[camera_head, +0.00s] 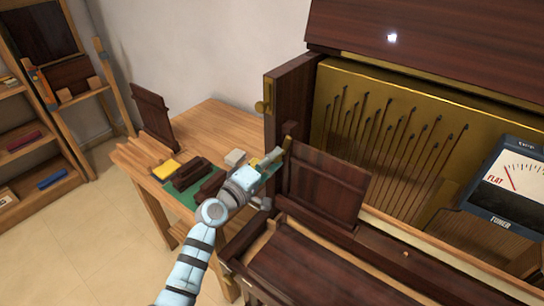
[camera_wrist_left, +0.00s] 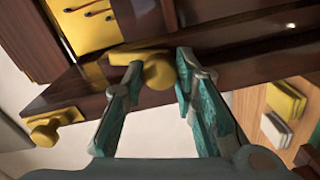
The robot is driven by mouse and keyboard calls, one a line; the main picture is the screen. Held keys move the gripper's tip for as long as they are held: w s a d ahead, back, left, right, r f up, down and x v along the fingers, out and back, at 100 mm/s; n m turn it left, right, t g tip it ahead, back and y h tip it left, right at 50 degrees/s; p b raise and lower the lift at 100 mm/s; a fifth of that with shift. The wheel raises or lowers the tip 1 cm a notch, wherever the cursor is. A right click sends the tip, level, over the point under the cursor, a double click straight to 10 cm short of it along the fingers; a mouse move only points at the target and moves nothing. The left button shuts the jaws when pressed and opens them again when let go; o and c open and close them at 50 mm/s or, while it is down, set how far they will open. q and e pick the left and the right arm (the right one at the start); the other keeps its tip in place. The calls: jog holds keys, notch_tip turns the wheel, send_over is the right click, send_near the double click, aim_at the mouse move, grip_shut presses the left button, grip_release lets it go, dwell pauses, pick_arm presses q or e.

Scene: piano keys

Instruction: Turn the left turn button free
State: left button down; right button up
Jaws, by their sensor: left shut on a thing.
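The brass turn button (camera_wrist_left: 158,72) has a rounded knob and a flat bar. It sits on the dark wood of the upright piano (camera_head: 300,262), at the left end. My left gripper (camera_wrist_left: 160,75) is shut on the knob, one finger on each side. In the head view a small brass part (camera_head: 287,143) shows at the tips of my left gripper (camera_head: 275,157), beside the dark panel (camera_head: 325,188). The gripper hides most of the button there. My right gripper is not in view.
Another brass fitting (camera_wrist_left: 50,130) is on the dark side panel (camera_head: 290,95). A tuner (camera_head: 515,188) sits at the right.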

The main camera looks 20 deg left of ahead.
pick_arm(q)
jog(key=shift+n+p, duration=0.4)
jog(key=shift+n, duration=1.1)
jog(key=c, duration=1.3)
grip_release()
jog(key=v, duration=1.2)
jog(key=shift+f, duration=0.15)
